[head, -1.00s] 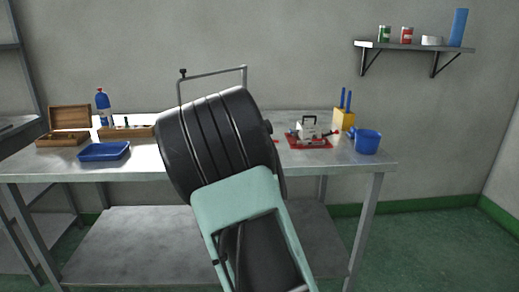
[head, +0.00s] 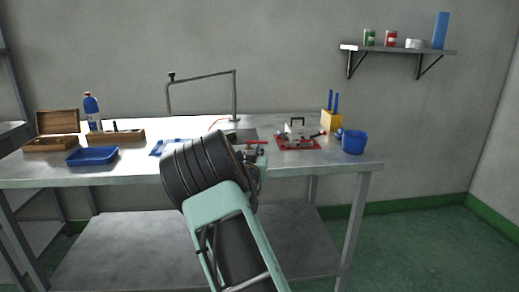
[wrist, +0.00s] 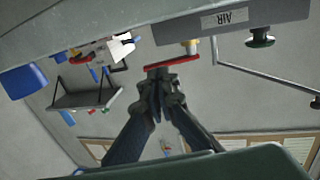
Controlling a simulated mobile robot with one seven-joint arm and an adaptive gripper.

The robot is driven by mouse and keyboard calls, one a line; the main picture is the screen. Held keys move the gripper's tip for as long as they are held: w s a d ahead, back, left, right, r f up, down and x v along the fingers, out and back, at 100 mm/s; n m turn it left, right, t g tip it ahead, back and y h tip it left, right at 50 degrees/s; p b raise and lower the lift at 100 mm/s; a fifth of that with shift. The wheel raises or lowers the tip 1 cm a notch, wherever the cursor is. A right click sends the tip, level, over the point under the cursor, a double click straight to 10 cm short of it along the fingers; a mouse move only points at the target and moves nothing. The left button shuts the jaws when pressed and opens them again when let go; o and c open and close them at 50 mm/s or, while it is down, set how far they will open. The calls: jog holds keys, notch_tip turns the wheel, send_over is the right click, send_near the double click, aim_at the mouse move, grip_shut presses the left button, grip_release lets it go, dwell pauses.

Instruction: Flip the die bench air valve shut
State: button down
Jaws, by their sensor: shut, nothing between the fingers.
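The air valve shows in the wrist view as a red lever (wrist: 180,62) on a brass stem (wrist: 191,46), beside a grey block with a label reading AIR (wrist: 225,18). The lever lies nearly crosswise in that view. My gripper (wrist: 161,75) is shut and empty, its fingertips close to the left half of the lever; whether they touch it I cannot tell. My fingertips are hard to make out there.
A red-based die clamp (head: 298,142), a yellow holder (head: 332,120) and a blue tub (head: 354,142) stand right on the bench (head: 335,168). A blue tray (head: 92,156) and wooden boxes are left. A bent grey pipe (head: 202,76) rises behind. A dark knob (wrist: 260,38) is near the AIR label.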

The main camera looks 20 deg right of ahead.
aim_at(263, 143)
jog(key=shift+x, duration=1.45)
jog(key=shift+d+b, duration=0.1)
jog(key=shift+b, duration=0.3)
jog(key=shift+w+d+f+b, duration=0.2)
jog(key=shift+d+b, duration=0.15)
jog(key=shift+b, duration=0.45)
jog(key=shift+w+d+b, duration=0.1)
jog(key=shift+d+b, duration=0.15)
jog(key=shift+b, duration=0.05)
jog(key=shift+w+d+r, duration=0.1)
jog(key=shift+w+r, duration=0.05)
jog(key=shift+r, duration=0.05)
